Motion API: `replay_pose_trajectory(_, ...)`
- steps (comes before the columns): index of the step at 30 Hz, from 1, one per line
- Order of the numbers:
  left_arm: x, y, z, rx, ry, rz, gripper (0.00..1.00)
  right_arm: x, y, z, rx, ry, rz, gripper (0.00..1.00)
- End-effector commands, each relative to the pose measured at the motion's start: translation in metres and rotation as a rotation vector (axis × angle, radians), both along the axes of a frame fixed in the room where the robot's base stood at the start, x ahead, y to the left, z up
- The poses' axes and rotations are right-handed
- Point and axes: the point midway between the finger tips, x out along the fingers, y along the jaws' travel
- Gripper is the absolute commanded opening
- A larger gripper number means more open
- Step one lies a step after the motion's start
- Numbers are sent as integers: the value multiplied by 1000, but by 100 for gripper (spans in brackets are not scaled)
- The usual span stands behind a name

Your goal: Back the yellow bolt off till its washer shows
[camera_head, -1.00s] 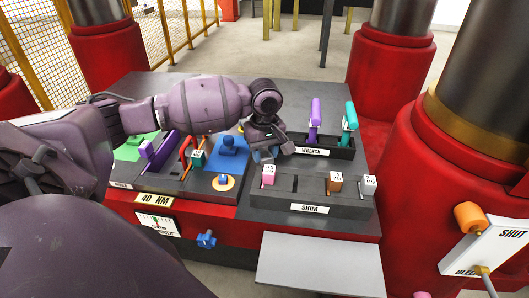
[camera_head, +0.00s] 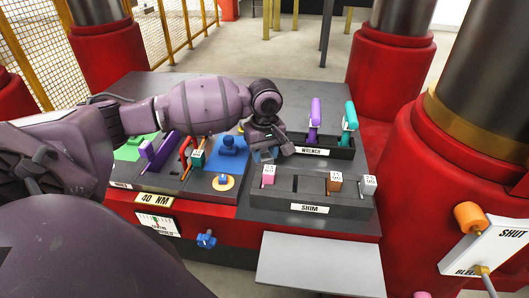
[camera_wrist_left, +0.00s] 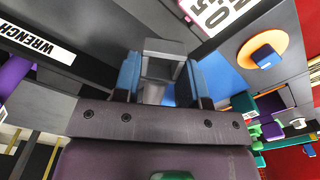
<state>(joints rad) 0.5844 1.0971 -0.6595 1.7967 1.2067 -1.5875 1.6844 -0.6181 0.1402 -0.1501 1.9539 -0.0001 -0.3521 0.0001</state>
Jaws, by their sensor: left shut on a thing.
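I cannot pick out a yellow bolt in either view; my left arm hides part of the bench. A blue bolt head (camera_head: 223,178) sits on an orange disc (camera_head: 223,187) at the front of the bench; both also show in the left wrist view, the bolt head (camera_wrist_left: 266,57) and the disc (camera_wrist_left: 262,40). My left gripper (camera_head: 265,155) is beside the left end of the wrench rack (camera_head: 330,148). In the left wrist view its blue-padded fingers (camera_wrist_left: 160,80) are shut on a grey block-like part (camera_wrist_left: 165,65). What that part belongs to is hidden. My right gripper is not in view.
The rack holds a purple wrench (camera_head: 314,120) and a teal wrench (camera_head: 350,116). In front, the shim rack (camera_head: 310,190) holds a pink (camera_head: 268,175), a brown (camera_head: 335,185) and a white-topped (camera_head: 369,186) block. A grey shelf (camera_head: 320,262) below is clear. Thick red columns stand around.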

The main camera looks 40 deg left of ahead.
Motion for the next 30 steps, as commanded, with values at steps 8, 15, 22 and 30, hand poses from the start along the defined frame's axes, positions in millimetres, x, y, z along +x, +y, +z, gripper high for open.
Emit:
replay_pose_trajectory(8, 1, 0, 15, 1, -3, -1, 6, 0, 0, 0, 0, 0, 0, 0)
replay_pose_trajectory(15, 1, 0, 27, 1, -3, 0, 6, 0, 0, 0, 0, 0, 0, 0)
replay_pose_trajectory(22, 1, 0, 38, 1, -3, 0, 6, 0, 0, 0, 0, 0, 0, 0)
replay_pose_trajectory(30, 1, 0, 51, 1, -3, 1, 6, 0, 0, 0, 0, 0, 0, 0)
